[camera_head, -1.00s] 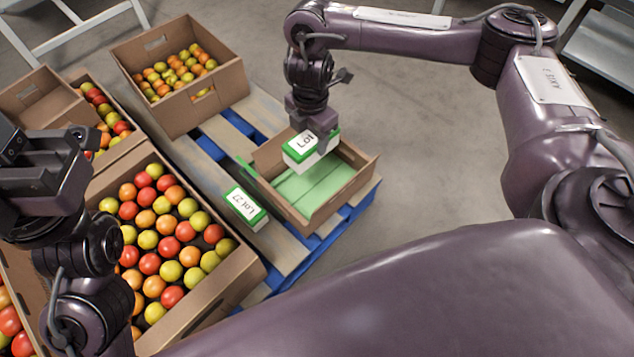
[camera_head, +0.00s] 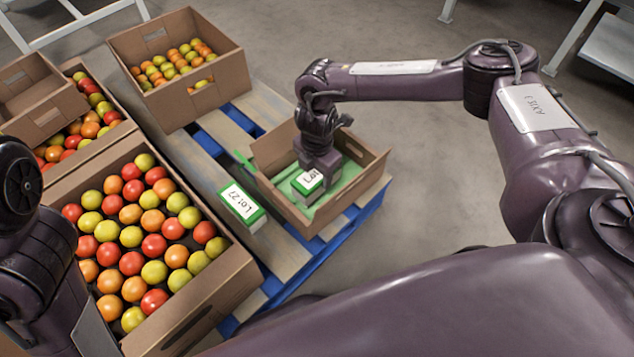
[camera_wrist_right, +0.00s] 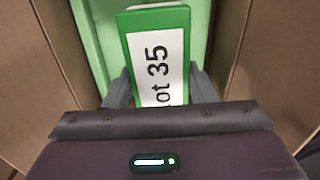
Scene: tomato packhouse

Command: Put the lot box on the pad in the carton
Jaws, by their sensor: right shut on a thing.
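My right gripper (camera_head: 320,172) reaches down into the open cardboard carton (camera_head: 348,205). It is shut on a green and white lot box (camera_head: 307,182), partly hidden by the gripper in the head view. In the right wrist view, the lot box (camera_wrist_right: 158,50) reads "ot 35" and sits between the two fingers (camera_wrist_right: 162,90). The green pad (camera_head: 347,173) covers the carton floor, and the pad (camera_wrist_right: 100,35) shows beside the box. Whether the box touches the pad is hidden. Only links of my left arm show at the left edge.
A second lot box (camera_head: 241,206), labelled "Lot 27", lies on the pallet (camera_head: 282,252) left of the carton. Tomato crates (camera_head: 222,276) stand to the left, and another crate (camera_head: 213,83) stands behind. Carton walls (camera_wrist_right: 265,65) rise close on both sides of my gripper.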

